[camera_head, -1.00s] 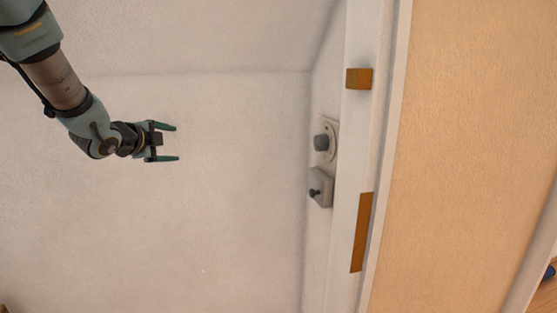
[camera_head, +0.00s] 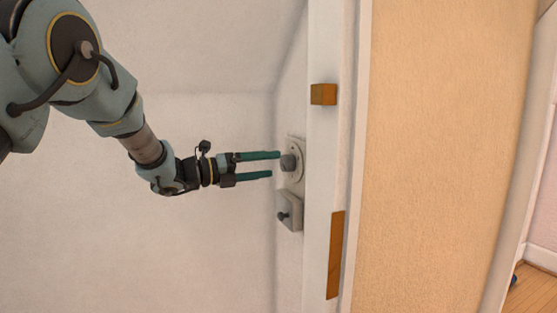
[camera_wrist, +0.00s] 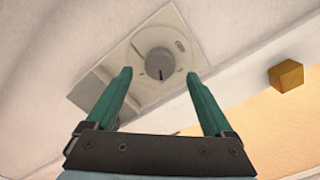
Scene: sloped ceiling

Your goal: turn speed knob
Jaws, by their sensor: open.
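The speed knob (camera_head: 288,162) is a round grey dial on a pale wall plate (camera_head: 299,147), on the narrow wall beside the door frame. It also shows in the wrist view (camera_wrist: 160,63), with a dark pointer line on its face. My gripper (camera_head: 276,165) is open, with its green fingers pointing right at the knob. In the wrist view the two fingertips (camera_wrist: 160,76) appear on either side of the knob and slightly below it. The upper fingertip looks close to the knob in the head view; I cannot tell whether it touches. Nothing is between the fingers.
A second grey box with a small dark knob (camera_head: 289,213) sits just below the plate. A brown block (camera_head: 323,94) and a long brown strip (camera_head: 335,255) are on the white door frame (camera_head: 322,150). The white wall at left is bare.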

